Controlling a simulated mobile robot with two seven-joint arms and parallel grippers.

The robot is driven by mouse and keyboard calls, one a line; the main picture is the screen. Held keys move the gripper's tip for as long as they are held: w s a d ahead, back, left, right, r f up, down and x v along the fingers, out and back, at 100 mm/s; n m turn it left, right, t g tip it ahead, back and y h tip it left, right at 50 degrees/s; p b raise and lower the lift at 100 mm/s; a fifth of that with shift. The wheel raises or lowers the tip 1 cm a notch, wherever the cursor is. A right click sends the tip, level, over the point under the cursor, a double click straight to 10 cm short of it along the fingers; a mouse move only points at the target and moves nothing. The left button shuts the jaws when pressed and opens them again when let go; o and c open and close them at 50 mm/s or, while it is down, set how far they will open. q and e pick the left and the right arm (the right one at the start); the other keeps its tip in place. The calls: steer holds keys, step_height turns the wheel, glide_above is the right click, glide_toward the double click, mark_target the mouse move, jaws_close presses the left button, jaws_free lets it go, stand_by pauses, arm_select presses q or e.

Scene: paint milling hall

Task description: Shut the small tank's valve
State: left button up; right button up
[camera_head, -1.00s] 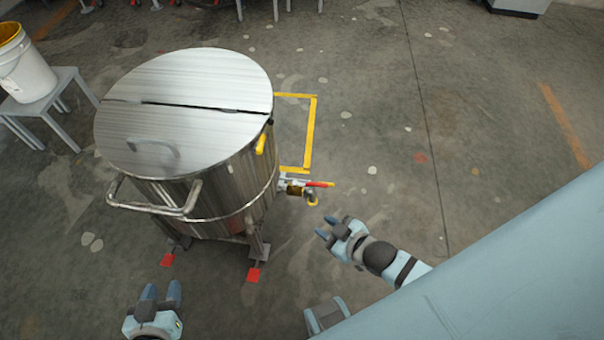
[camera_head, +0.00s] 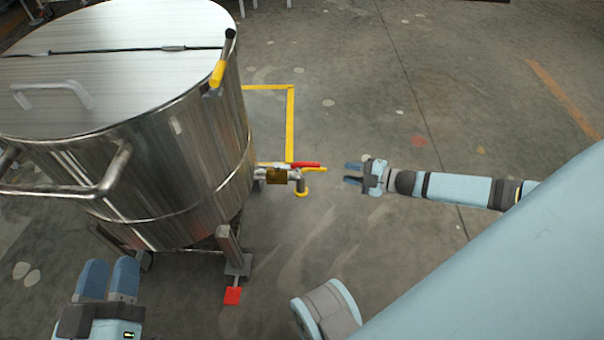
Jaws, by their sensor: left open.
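The small steel tank (camera_head: 185,160) stands on legs at the left, with a two-part lid on top. Its valve (camera_head: 277,176) sticks out low on the right side, with a brass-coloured body and a yellow-tipped outlet bending down. The red valve handle (camera_head: 305,164) points right, roughly along the outlet pipe, away from the tank. My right gripper (camera_head: 352,174) is open and empty, just right of the handle's end, fingers pointing left at it with a small gap between. My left gripper (camera_head: 109,278) is open and empty at the lower left, in front of the tank.
A side rail (camera_head: 95,190) juts from the tank's front, and a yellow-and-black lever (camera_head: 220,70) stands at the lid's right edge. Yellow tape (camera_head: 290,125) marks the floor behind the valve. The floor to the right is largely clear.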

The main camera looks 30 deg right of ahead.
mark_target(317, 166)
steer(key=b+x, duration=0.4)
steer(key=x, duration=0.8)
steer(key=shift+w+d+f, duration=0.1)
steer(key=shift+w+f, duration=0.1)
steer(key=shift+f, duration=0.05)
steer(key=shift+w+a+b, duration=0.4)
steer(key=shift+w, duration=0.15)
arm_select(q)
step_height(317, 166, down, 6)
steer(key=m+g, duration=0.1)
steer(key=g, duration=0.1)
steer(key=shift+d+f+g, duration=0.2)
steer(key=shift+g, duration=0.1)
steer(key=shift+w, duration=0.1)
arm_select(e)
steer(key=shift+c, duration=0.4)
jaws_close()
